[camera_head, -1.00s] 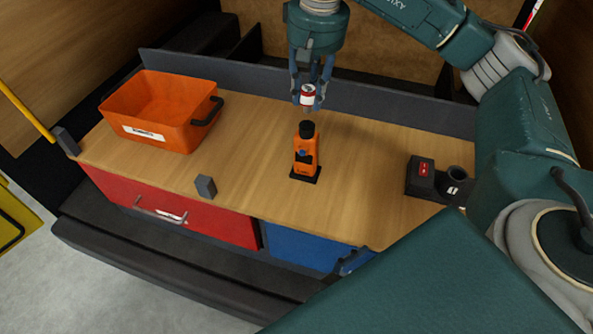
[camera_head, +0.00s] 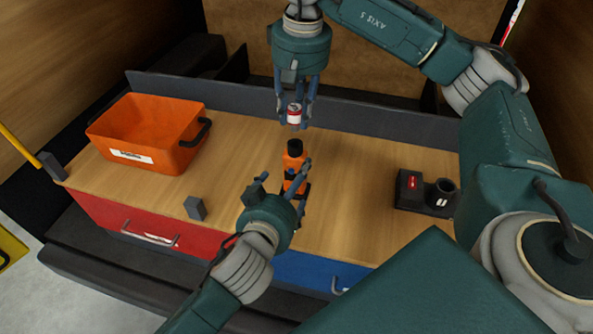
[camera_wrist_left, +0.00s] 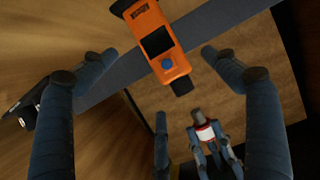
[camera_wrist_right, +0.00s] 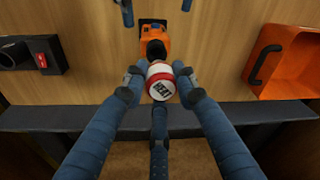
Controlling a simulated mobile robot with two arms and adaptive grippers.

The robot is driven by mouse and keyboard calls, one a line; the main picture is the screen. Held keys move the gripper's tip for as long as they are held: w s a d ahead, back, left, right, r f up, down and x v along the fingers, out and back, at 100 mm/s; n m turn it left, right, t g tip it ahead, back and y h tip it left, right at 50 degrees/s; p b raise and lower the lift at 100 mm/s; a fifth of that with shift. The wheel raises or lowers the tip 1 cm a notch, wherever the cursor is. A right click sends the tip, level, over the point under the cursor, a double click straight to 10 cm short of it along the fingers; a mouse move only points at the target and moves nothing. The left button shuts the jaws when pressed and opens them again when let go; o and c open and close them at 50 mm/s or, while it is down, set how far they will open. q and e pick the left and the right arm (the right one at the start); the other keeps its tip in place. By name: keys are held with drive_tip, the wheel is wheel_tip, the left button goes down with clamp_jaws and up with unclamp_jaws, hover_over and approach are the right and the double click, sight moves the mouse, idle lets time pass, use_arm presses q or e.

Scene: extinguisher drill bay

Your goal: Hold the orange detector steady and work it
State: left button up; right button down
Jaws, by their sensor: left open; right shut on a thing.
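The orange detector (camera_head: 294,160) stands upright on the counter, with a black top. The left wrist view shows its screen and blue button on the detector (camera_wrist_left: 158,40). My left gripper (camera_head: 282,177) is open at the detector's near side, its fingers apart and not closed on it. My right gripper (camera_head: 295,112) is above the detector, shut on a small red and white canister (camera_head: 294,115). In the right wrist view the canister (camera_wrist_right: 161,85) has a printed label and sits between the fingertips, close over the detector's black top. The detector's lower part is partly hidden by my left gripper.
An orange bin (camera_head: 148,133) with a black handle stands at the left of the counter. A black holder with a round cup (camera_head: 427,194) stands at the right.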

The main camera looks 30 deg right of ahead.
sight(296, 172)
use_arm(q)
drive_tip(key=x, duration=0.8)
drive_tip(key=shift+w+d+f, duration=0.15)
drive_tip(key=shift+d+f, duration=0.05)
drive_tip(key=shift+d, duration=0.1)
drive_tip(key=c, duration=1.7)
use_arm(e)
drive_tip(key=shift+f, duration=1.6)
drive_tip(key=shift+f, duration=1.6)
drive_tip(key=c, duration=1.3)
unclamp_jaws()
